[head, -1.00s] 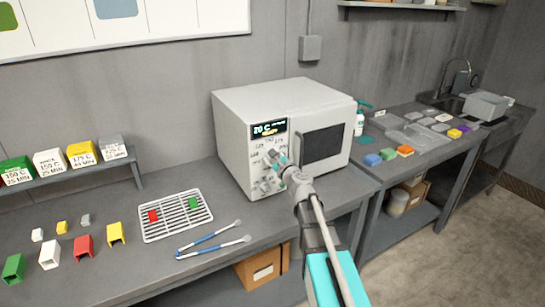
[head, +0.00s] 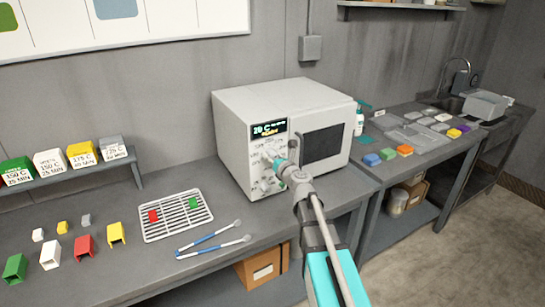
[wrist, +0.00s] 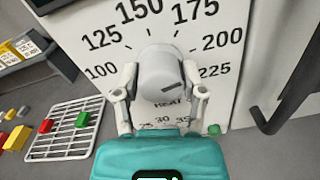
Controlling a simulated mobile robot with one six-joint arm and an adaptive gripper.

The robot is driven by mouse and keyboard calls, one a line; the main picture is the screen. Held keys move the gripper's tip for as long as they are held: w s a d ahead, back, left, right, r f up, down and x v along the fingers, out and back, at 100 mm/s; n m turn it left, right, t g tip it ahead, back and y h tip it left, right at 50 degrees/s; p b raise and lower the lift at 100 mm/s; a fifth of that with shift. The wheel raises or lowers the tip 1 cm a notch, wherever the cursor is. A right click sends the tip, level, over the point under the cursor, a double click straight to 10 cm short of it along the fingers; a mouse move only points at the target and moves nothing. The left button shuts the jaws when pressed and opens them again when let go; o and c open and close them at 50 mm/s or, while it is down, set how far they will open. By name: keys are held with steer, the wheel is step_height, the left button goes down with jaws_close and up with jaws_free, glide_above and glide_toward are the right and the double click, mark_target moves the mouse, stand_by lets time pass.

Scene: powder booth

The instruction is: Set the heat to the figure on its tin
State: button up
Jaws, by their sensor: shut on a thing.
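The white oven (head: 235,140) stands on the bench with its door shut. Its heat knob (wrist: 160,70) is grey and round, ringed by printed figures from 100 to 225. The knob's dark mark lies at its lower right; which figure it matches I cannot tell. My gripper (wrist: 158,94) is shut on the knob, one finger on each side. In the head view my gripper (head: 279,166) hides part of the panel. Tins stand on the left shelf: green (head: 15,173) and white (head: 50,163) reading 150 C, yellow (head: 82,155) apparently 175 C, and grey (head: 112,148), hard to read.
A wire rack (head: 172,228) holds a red piece (head: 153,216) and a green piece (head: 193,203). Blue-handled tongs (head: 212,238) lie in front of it. Several small coloured parts lie at the left. The oven's dark door handle (wrist: 285,95) is close to the right of my gripper.

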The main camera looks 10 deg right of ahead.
steer(key=shift+w+m, duration=0.1)
steer(key=shift+m, duration=0.3)
steer(key=o, duration=1.2)
steer(key=shift+c, duration=0.2)
steer(key=shift+s, duration=0.2)
steer(key=v, duration=1.1)
steer(key=shift+s+d, duration=0.2)
steer(key=shift+s, duration=0.1)
steer(key=shift+a, duration=0.1)
